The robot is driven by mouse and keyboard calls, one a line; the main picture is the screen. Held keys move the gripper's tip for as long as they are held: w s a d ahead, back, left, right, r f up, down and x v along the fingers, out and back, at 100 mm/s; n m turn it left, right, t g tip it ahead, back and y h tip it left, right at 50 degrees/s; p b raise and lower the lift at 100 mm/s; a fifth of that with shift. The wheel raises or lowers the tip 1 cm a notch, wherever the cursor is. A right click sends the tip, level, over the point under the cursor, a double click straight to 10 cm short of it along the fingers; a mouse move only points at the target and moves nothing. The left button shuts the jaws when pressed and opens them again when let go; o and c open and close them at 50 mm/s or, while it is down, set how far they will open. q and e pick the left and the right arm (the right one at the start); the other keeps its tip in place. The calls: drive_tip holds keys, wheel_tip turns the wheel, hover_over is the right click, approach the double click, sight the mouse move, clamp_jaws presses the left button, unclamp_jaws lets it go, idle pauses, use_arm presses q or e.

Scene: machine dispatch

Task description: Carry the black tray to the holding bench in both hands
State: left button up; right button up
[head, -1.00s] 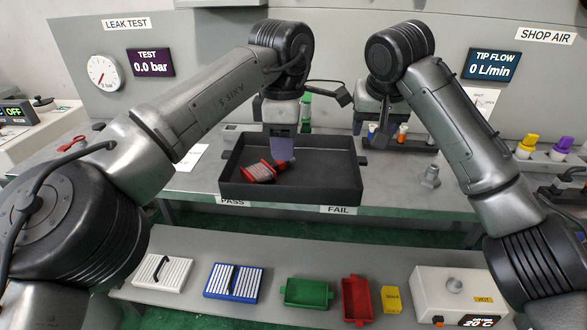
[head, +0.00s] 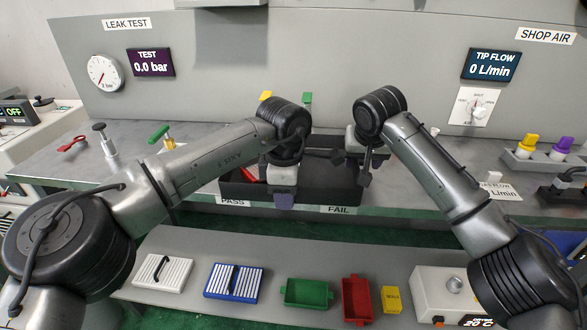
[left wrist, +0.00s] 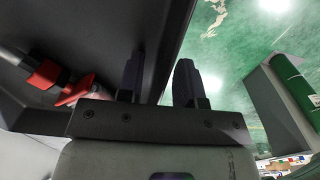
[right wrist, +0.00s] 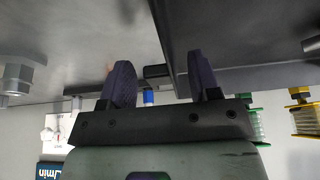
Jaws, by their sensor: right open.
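The black tray (head: 325,195) sits on the bench behind the PASS and FAIL labels, partly hidden by my arms. A red part (head: 250,173) lies inside its left side and also shows in the left wrist view (left wrist: 65,85). My left gripper (head: 283,200) is at the tray's front wall. In the left wrist view its open fingers (left wrist: 160,75) stand on either side of that wall, one over the tray's inside. My right gripper (head: 365,172) is at the tray's right side. In the right wrist view its open fingers (right wrist: 160,75) straddle the tray's edge (right wrist: 170,35).
On the bench, a green-handled valve (head: 160,135) and red part (head: 72,144) stand left; yellow and purple capped items (head: 545,145) stand right. A lower shelf in front holds a white rack (head: 162,272), blue rack (head: 233,282), green bin (head: 307,293) and red bin (head: 357,298).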

use_arm(q)
drive_tip(key=shift+c, duration=0.5)
use_arm(e)
drive_tip(key=shift+c, duration=0.4)
use_arm(q)
drive_tip(key=c, duration=0.4)
use_arm(e)
drive_tip(key=c, duration=0.5)
use_arm(q)
clamp_jaws()
use_arm(e)
clamp_jaws()
